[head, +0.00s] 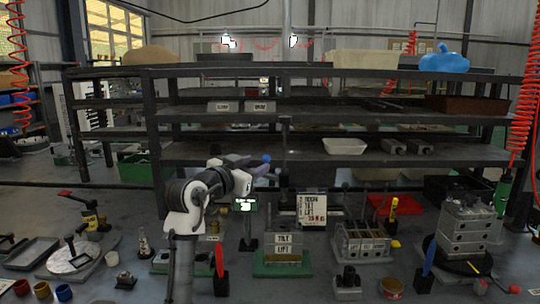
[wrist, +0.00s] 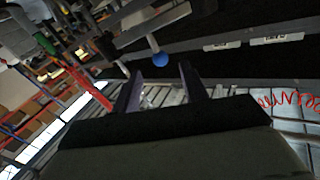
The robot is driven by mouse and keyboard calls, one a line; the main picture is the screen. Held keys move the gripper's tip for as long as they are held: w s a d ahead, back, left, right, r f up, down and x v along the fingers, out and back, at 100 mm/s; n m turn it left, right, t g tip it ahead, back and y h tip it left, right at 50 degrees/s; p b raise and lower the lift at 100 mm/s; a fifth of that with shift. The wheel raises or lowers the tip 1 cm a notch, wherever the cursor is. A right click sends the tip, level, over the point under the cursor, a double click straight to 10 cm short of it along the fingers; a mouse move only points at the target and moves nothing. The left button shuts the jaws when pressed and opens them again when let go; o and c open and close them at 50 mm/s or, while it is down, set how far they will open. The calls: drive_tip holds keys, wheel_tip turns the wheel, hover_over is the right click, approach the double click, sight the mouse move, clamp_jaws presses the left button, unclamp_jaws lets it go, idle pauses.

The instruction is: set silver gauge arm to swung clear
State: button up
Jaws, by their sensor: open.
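My gripper (head: 268,172) is raised over the bench in the middle of the head view, with its fingers pointing right. In the wrist view my gripper (wrist: 160,78) has its two dark fingers apart and nothing between them. A blue ball (head: 266,158) shows right at the fingertips in the head view. In the wrist view the blue ball (wrist: 160,60) lies just beyond the gap between the fingers, close to a pale silver bar (wrist: 158,30). I cannot tell for sure whether this bar is the silver gauge arm, or whether the fingers touch anything.
A TILT/LIFT block on a green base (head: 283,262) stands below and right of my gripper. A labelled block (head: 362,244) and a grey stacked block (head: 463,230) stand further right. A round white plate (head: 75,255) is at left. Shelving (head: 330,105) runs behind.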

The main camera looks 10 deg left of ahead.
drive_tip(key=p+x, duration=0.1)
drive_tip(key=x, duration=0.7)
drive_tip(key=shift+w+p, duration=0.2)
drive_tip(key=shift+p, duration=0.2)
drive_tip(key=shift+d, duration=0.1)
clamp_jaws()
